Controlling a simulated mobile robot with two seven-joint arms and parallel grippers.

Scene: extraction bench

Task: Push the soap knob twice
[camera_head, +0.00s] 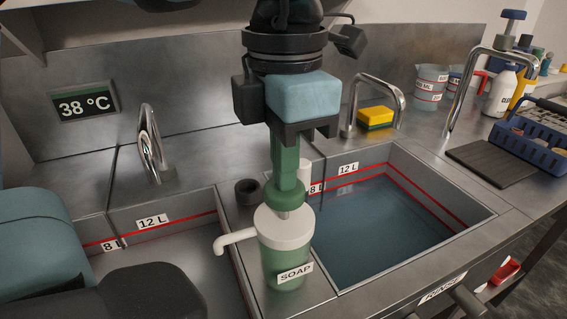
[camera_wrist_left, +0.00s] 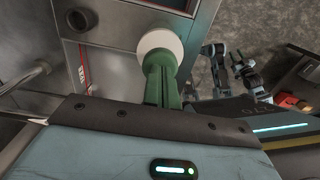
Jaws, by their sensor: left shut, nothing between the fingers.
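The soap dispenser (camera_head: 283,260) is a translucent green bottle with a white lid, a white spout pointing left and a SOAP label. It stands upright on the bench between the two basins. Its rounded green knob (camera_head: 286,194) sits above the lid on a short grey stem. My left gripper (camera_head: 287,178) points straight down over the knob, its green fingers shut and empty. The fingertips are at the knob's top; I cannot tell whether they press on it. In the left wrist view the fingers (camera_wrist_left: 159,80) reach toward the knob, with the white lid (camera_wrist_left: 176,41) behind.
A water-filled basin (camera_head: 455,222) is to the right; another basin lies at the left, partly hidden by my arm. Curved taps (camera_head: 151,148) stand behind. A yellow sponge (camera_head: 376,117), beakers (camera_head: 430,83) and a blue rack (camera_head: 530,137) are at the back right.

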